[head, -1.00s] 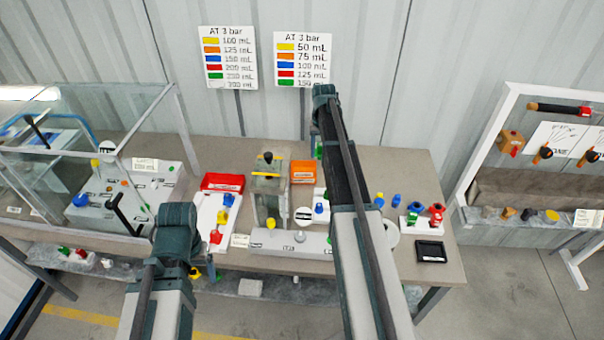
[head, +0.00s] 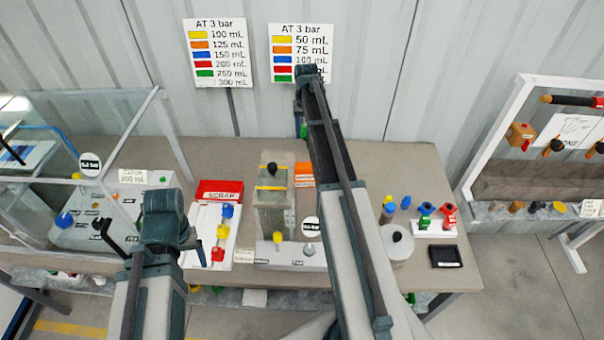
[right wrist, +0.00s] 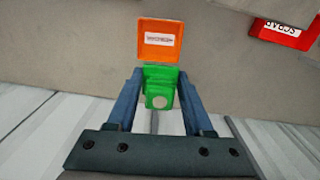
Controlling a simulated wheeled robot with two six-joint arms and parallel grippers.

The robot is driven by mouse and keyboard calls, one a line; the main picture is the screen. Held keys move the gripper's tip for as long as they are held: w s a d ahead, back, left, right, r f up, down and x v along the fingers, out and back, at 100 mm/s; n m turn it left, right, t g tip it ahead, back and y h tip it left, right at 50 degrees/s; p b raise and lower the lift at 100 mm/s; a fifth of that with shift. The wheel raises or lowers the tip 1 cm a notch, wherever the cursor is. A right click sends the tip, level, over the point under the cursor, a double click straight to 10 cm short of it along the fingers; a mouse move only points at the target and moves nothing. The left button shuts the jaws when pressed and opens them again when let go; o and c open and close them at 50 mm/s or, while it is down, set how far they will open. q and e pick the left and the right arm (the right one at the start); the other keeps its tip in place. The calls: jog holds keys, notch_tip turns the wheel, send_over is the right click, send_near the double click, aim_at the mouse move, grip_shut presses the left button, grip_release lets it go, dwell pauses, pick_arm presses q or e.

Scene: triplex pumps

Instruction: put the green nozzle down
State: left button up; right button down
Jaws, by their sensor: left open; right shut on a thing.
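The green nozzle (right wrist: 159,90) is between the two blue fingers of my right gripper (right wrist: 160,92) in the right wrist view, and the gripper is shut on it. In the head view a small part of the green nozzle (head: 303,131) shows beside the right arm, above the back of the table; the fingers are mostly hidden by the arm. An orange box (right wrist: 160,40) with a white label lies just beyond the nozzle in the right wrist view; it also shows in the head view (head: 304,170). My left gripper (head: 165,205) is at the lower left of the head view, open; its fingertips are hard to see.
The table (head: 400,160) holds a red box (head: 219,190), a white tray (head: 243,250) with coloured nozzles, a grey pump block (head: 274,215), a white stand (head: 434,229) with nozzles and a black pad (head: 446,257). A glass case (head: 90,120) stands left. The back right is clear.

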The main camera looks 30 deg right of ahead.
jog(key=shift+f, duration=0.6)
jog(key=shift+s+f+b, duration=0.1)
jog(key=shift+s+b, duration=0.1)
jog(key=shift+b, duration=0.3)
jog(key=shift+s+f+b, duration=0.1)
jog(key=shift+f+b, duration=0.2)
jog(key=shift+b, duration=0.1)
jog(key=b, duration=0.7)
send_over(306, 177)
notch_tip(306, 177, down, 8)
jog(key=r, duration=0.1)
pick_arm(q)
notch_tip(306, 177, down, 10)
jog(key=shift+s+b, duration=0.2)
jog(key=shift+b, duration=0.1)
pick_arm(e)
jog(key=shift+a+f, duration=0.15)
jog(key=shift+f, duration=0.25)
jog(key=shift+f, duration=0.1)
pick_arm(q)
notch_tip(306, 177, down, 10)
jog(key=b, duration=1)
pick_arm(e)
notch_tip(306, 177, down, 10)
jog(key=shift+r, duration=0.1)
